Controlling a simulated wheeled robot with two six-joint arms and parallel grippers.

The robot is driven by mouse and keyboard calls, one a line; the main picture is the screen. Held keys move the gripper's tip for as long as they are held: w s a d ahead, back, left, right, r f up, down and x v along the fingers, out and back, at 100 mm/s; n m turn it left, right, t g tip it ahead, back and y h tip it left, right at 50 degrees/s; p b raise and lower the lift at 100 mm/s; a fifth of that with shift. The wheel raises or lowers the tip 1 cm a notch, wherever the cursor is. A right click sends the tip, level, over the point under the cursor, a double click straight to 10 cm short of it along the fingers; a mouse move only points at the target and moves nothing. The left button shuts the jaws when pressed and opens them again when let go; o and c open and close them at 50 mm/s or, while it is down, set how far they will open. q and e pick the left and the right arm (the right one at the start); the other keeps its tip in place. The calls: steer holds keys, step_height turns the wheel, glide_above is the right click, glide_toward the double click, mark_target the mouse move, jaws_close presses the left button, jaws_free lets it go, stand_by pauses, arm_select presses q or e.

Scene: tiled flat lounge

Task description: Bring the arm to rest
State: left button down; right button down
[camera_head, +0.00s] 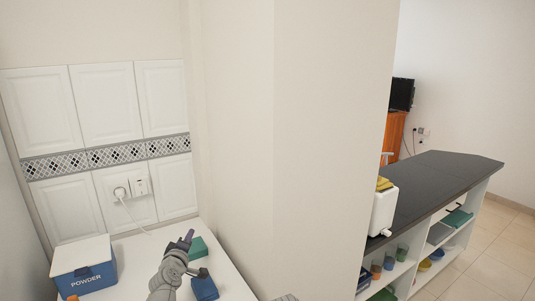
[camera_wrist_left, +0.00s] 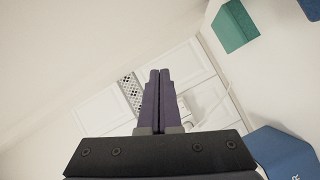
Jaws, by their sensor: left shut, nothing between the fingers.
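My left arm comes up from the bottom of the head view, over a white counter. My left gripper (camera_head: 187,238), with purple fingers, is shut and empty. In the left wrist view its two fingers (camera_wrist_left: 158,72) lie together with nothing between them. The fingers point toward the white panelled wall. My right gripper does not show in either view.
A blue-and-white POWDER box (camera_head: 85,272) stands on the white counter (camera_head: 135,250), left of my gripper. A green block (camera_head: 198,249) and a blue block (camera_head: 205,289) are close on its right. A plugged cord (camera_head: 132,214) hangs behind. A wall (camera_head: 270,150) rises to the right.

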arm_select(q)
steer(key=s+d+f+m+g+h, duration=0.2)
steer(key=s+d+f+m+g, duration=0.3)
steer(key=d, duration=0.4)
steer(key=s+d+f+m+g+h, duration=0.2)
steer(key=s+d+f+m+g, duration=0.2)
steer(key=s+d+f+m, duration=0.45)
steer(key=s+f+m+g+y, duration=0.2)
steer(key=s+g, duration=0.2)
steer(key=s, duration=0.4)
steer(key=s+d+f+m+g+y+p, duration=0.1)
steer(key=s+g+y, duration=0.2)
steer(key=s, duration=0.5)
steer(key=shift+s+f+m+g, duration=0.15)
steer(key=shift+f+m+g, duration=0.2)
steer(key=shift+f+g, duration=0.05)
